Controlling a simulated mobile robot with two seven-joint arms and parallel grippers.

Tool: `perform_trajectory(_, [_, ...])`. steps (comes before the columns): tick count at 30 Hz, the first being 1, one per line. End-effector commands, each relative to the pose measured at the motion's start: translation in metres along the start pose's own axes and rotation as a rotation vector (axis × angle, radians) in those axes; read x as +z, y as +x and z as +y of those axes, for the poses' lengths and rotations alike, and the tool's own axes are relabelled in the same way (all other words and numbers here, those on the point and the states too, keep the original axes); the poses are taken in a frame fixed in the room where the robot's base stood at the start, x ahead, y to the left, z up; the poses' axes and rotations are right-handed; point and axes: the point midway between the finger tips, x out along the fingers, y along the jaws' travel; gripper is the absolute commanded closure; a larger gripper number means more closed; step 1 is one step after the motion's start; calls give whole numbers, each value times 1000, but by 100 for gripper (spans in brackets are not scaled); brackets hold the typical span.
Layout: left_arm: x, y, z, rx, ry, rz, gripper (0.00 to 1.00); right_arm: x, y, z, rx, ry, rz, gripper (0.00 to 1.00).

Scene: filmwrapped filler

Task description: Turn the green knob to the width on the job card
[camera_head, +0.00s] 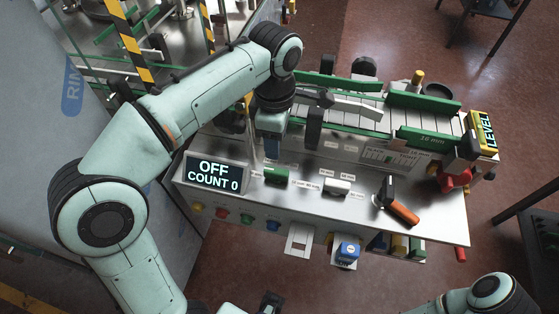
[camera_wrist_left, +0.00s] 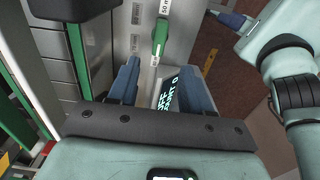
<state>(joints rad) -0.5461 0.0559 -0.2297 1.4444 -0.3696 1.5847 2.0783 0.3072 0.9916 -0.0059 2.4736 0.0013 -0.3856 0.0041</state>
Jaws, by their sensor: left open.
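The green knob (camera_head: 277,175) sits on the sloping steel panel, just right of the display, with small width labels around it. In the left wrist view the green knob (camera_wrist_left: 160,36) shows beyond the fingertips, roughly in line with the gap. My left gripper (camera_head: 270,150) hangs above the panel by the knob. Its blue fingers (camera_wrist_left: 160,68) are apart with nothing between them, and it is not clearly touching the knob. A printed card (camera_head: 388,156) lies on the machine's front; its text is too small to read. My right gripper (camera_wrist_left: 230,18) shows partly in the wrist view; its opening is unclear.
The display (camera_head: 213,175) reads OFF, COUNT 0. Green rails (camera_head: 424,138), one marked 16 mm, stand behind. Coloured buttons (camera_head: 247,219) line the front edge.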

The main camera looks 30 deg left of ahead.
Motion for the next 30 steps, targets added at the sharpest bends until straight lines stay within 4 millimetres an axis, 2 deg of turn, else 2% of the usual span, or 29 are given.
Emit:
perform_trajectory(1, [0, 13, -1, -4, 0, 2, 51, 1, 5, 2, 1, 1, -2, 7])
perform_trajectory(9, [0, 71, -1, -5, 1, 2, 51, 2, 18, 7, 3, 3, -7, 7])
perform_trajectory(15, [0, 99, 0, -3, 1, 1, 51, 3, 23, 9, 3, 3, -8, 7])
perform_trajectory(21, [0, 109, 0, -2, 0, 1, 51, 3, 24, 10, 3, 3, -9, 7])
perform_trajectory(28, [0, 109, 0, -1, 0, 0, 51, 3, 24, 10, 3, 3, -8, 7])
perform_trajectory(29, [0, 109, 0, -1, 0, 0, 54, 3, 24, 10, 3, 3, -8, 7])
perform_trajectory(30, [0, 109, 0, -1, 0, 0, 67, 3, 24, 10, 3, 3, -8, 7])
